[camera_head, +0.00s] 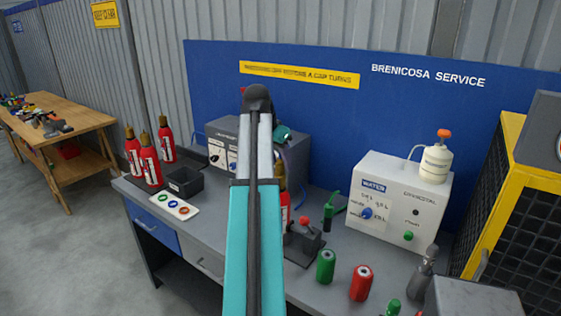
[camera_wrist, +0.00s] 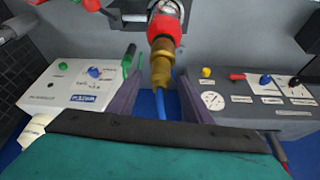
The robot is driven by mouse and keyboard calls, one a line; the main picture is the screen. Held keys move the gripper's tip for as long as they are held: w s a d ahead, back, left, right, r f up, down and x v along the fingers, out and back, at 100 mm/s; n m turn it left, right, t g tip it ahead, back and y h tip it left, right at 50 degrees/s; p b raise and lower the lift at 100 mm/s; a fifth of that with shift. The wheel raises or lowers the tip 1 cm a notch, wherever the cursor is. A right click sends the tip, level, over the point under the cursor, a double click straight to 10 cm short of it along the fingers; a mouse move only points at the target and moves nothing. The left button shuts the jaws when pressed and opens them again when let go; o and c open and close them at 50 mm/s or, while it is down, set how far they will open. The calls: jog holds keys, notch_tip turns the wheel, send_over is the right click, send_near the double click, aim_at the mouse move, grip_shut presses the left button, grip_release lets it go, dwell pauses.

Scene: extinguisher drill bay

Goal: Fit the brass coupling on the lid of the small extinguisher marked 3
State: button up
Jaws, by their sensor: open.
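In the wrist view a red extinguisher (camera_wrist: 166,22) has a gauge-like disc and a brass fitting (camera_wrist: 161,62) at its neck. My gripper (camera_wrist: 158,90) is open, with one finger on each side of the brass fitting's end; I cannot tell whether they touch. In the head view this red extinguisher (camera_head: 285,208) is mostly hidden behind my arm, with its brass top (camera_head: 280,172) partly showing. Several red extinguishers with brass tops (camera_head: 150,162) stand at the bench's left. No number 3 is readable on any of them.
The bench (camera_head: 205,232) holds a black box (camera_head: 186,181), a plate with coloured rings (camera_head: 176,209), a white WATER unit (camera_head: 390,215), a grey unit (camera_head: 222,145), green (camera_head: 326,266) and red (camera_head: 361,284) canisters. A yellow-framed mesh cage (camera_head: 505,215) stands at the right.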

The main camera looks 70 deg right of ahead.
jog(key=b+v, duration=0.3)
jog(key=v, duration=1)
jog(key=shift+r, duration=0.35)
jog(key=shift+w+a+f, duration=0.1)
jog(key=shift+a, duration=0.05)
dwell(0.8)
